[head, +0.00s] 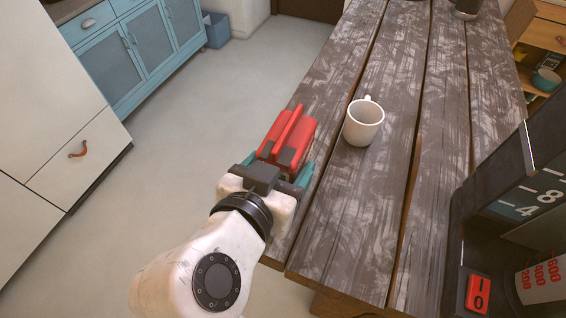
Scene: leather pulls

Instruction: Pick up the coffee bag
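I see nothing that I can clearly identify as the coffee bag. A dark object (467,9) stands at the far end of the wooden table, cut off by the top edge of the view; I cannot tell what it is. My gripper (290,134), with red and teal parts at its end, is over the left edge of the table, left of a white mug. Its red parts lie close together. I cannot tell whether they are all fingers or whether something is held between them.
The white mug (364,122) stands upright on the wooden table (385,210). Much of the tabletop is bare. Blue cabinets (140,45) and a white drawer unit (75,150) stand left, across open floor (225,100). A dark panel with numbers (530,190) fills the lower right.

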